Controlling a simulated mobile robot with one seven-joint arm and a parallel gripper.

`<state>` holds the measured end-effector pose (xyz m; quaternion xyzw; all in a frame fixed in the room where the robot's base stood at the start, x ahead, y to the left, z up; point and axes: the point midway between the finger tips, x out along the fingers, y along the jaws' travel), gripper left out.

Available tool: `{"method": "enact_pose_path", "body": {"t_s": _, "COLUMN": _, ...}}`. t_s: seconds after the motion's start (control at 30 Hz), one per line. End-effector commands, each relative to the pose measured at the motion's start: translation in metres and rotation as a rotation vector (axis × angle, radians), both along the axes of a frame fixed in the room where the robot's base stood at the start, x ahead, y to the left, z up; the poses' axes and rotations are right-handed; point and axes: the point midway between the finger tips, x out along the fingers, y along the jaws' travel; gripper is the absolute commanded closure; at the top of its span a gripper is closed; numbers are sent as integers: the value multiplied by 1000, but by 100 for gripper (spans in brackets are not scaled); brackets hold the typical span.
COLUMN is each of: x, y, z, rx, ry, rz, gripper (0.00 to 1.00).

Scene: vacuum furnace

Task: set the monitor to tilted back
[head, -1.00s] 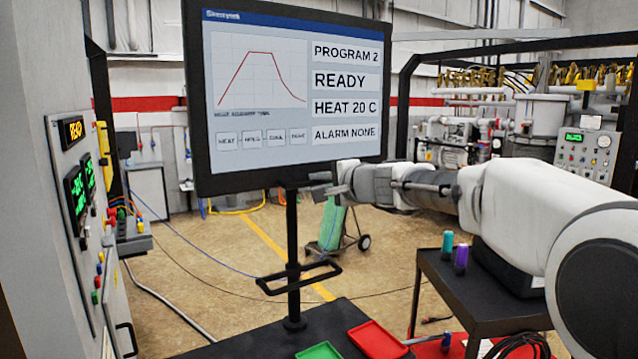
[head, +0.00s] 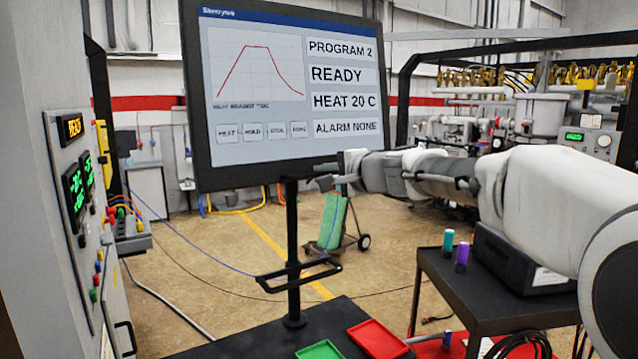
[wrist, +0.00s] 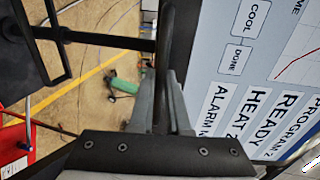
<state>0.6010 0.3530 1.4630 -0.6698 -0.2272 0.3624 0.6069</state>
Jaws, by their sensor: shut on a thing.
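The monitor (head: 262,92) stands on a black pole (head: 293,250) in the head view, its lit screen facing me. Its screen shows PROGRAM 2, READY, HEAT 20 C and ALARM NONE. The exact tilt is hard to judge. My gripper (head: 325,178) is at the lower edge of the monitor, right of the pole. In the wrist view my gripper (wrist: 162,85) is shut with its fingers on either side of the monitor's dark lower rim, and part of the screen (wrist: 250,75) shows to the right. The fingers partly hide the gripped rim.
A grey control panel (head: 88,210) with buttons stands at the left. A handle-like bracket (head: 300,277) sits on the pole. Green (head: 320,350) and red (head: 378,340) trays lie on the black table below. A black side table (head: 480,300) stands under my arm.

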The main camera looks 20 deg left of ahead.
Motion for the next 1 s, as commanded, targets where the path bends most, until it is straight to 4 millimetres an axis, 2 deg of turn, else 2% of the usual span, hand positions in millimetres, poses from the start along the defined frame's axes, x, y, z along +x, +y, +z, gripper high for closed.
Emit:
{"method": "enact_pose_path", "body": {"t_s": 0.03, "x": -4, "y": -6, "z": 10, "rx": 2, "ry": -10, "rz": -4, "gripper": 100}}
{"method": "enact_pose_path", "body": {"t_s": 0.13, "x": -9, "y": -12, "z": 20, "rx": 3, "ry": -7, "rz": -3, "gripper": 100}}
{"method": "enact_pose_path", "body": {"t_s": 0.47, "x": -11, "y": -13, "z": 25, "rx": 4, "ry": -9, "rz": -3, "gripper": 100}}
{"method": "enact_pose_path", "body": {"t_s": 0.5, "x": -11, "y": -13, "z": 25, "rx": 4, "ry": -9, "rz": -3, "gripper": 80}}
{"method": "enact_pose_path", "body": {"t_s": 0.63, "x": -11, "y": -13, "z": 24, "rx": 4, "ry": -7, "rz": -3, "gripper": 56}}
{"method": "enact_pose_path", "body": {"t_s": 1.0, "x": -12, "y": -15, "z": 22, "rx": 2, "ry": -5, "rz": -2, "gripper": 55}}
